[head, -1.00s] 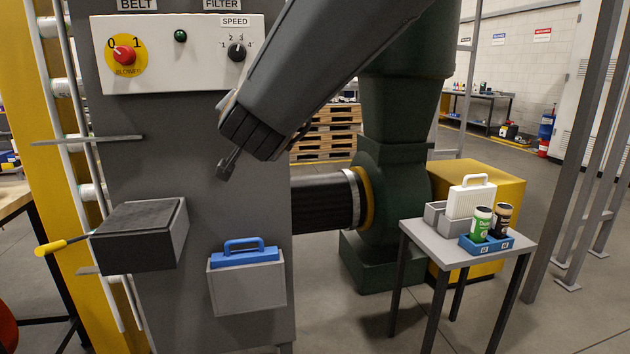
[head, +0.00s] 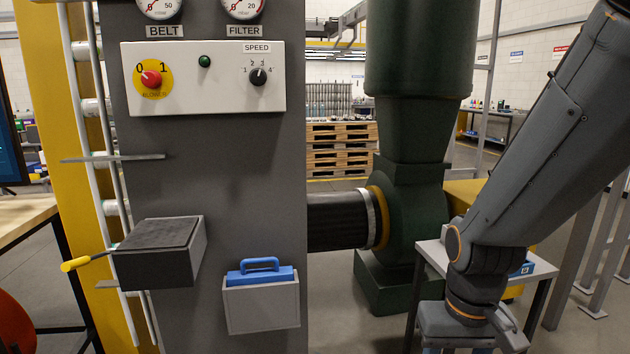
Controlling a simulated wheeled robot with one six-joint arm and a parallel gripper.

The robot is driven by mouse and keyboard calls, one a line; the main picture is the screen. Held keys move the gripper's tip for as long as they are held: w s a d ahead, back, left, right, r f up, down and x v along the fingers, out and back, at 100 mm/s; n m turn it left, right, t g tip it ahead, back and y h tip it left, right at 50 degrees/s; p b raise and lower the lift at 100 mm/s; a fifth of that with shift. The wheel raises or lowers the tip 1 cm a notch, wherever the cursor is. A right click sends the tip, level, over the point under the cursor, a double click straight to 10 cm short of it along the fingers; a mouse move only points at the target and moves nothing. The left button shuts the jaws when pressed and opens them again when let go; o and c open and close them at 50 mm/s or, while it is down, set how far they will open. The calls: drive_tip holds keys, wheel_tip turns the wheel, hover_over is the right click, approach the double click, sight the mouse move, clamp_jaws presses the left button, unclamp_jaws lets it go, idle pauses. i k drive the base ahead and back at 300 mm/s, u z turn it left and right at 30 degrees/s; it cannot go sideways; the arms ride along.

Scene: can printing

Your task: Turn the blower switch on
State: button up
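The blower switch (head: 151,78) is a red knob on a yellow disc, marked 0 at left and 1 at right. It sits at the left of a white control panel (head: 205,98) on a grey cabinet. Its pointer is too small to read surely. My gripper (head: 470,338) hangs at the bottom right, far from the switch and in front of the small grey table. Its fingers are cut off or too unclear to show whether they are open.
A dark green lamp (head: 204,62) and black speed knob (head: 258,76) share the panel. Below, a dark box (head: 160,250) and a grey holder (head: 262,308) with a blue case (head: 260,272) jut from the cabinet. The space before the panel is clear.

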sight(151, 79)
drive_tip(key=u, duration=1.4)
drive_tip(key=k, duration=0.6)
drive_tip(key=z, duration=0.45)
drive_tip(key=i, duration=1.4)
drive_tip(key=u, duration=0.15)
